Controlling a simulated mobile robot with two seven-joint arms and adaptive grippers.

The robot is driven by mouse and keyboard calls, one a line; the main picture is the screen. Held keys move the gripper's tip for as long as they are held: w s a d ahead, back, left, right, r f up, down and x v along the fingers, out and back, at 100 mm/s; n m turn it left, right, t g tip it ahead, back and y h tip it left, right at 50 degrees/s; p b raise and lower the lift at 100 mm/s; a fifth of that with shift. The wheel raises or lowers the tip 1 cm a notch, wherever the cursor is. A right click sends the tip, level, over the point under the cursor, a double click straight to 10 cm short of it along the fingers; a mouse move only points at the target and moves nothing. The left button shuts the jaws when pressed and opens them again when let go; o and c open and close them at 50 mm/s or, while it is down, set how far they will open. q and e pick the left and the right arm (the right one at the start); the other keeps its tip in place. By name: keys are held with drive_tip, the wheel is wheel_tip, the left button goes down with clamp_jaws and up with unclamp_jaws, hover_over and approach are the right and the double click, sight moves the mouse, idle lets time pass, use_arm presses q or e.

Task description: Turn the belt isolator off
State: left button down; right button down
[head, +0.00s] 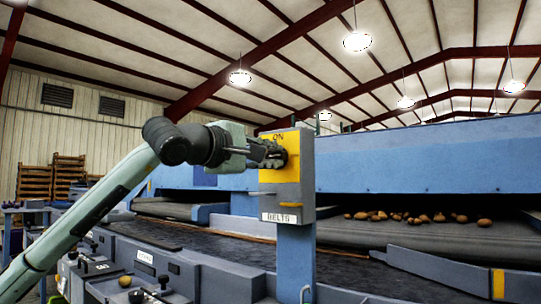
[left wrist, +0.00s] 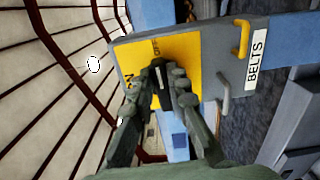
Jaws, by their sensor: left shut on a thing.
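The belt isolator is a grey box (head: 306,170) on a blue post, with a yellow plate on its front and a "BELTS" label (head: 281,218) below. "ON" (head: 279,137) is at the plate's top. In the left wrist view the yellow plate (left wrist: 185,52) shows sideways, with "OFF" (left wrist: 155,46) on one side and part of "ON" (left wrist: 128,80). My left gripper (head: 274,154) is at the plate, its fingers (left wrist: 161,76) shut on the switch handle. My right gripper is out of view.
Potatoes (head: 420,218) lie on a conveyor behind and right of the box. A dark belt (head: 190,240) runs behind the post. A yellow loop (left wrist: 241,38) and a grey bent rod (left wrist: 223,92) show near the box's label. Wooden pallets (head: 35,183) stand far left.

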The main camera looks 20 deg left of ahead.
use_arm(q)
drive_tip(key=shift+f+m, duration=0.1)
drive_tip(key=shift+m, duration=0.2)
drive_tip(key=c, duration=1.5)
unclamp_jaws()
drive_tip(key=shift+s, duration=0.15)
drive_tip(key=v, duration=1.1)
drive_tip(key=shift+s+a, duration=0.1)
drive_tip(key=shift+s, duration=0.3)
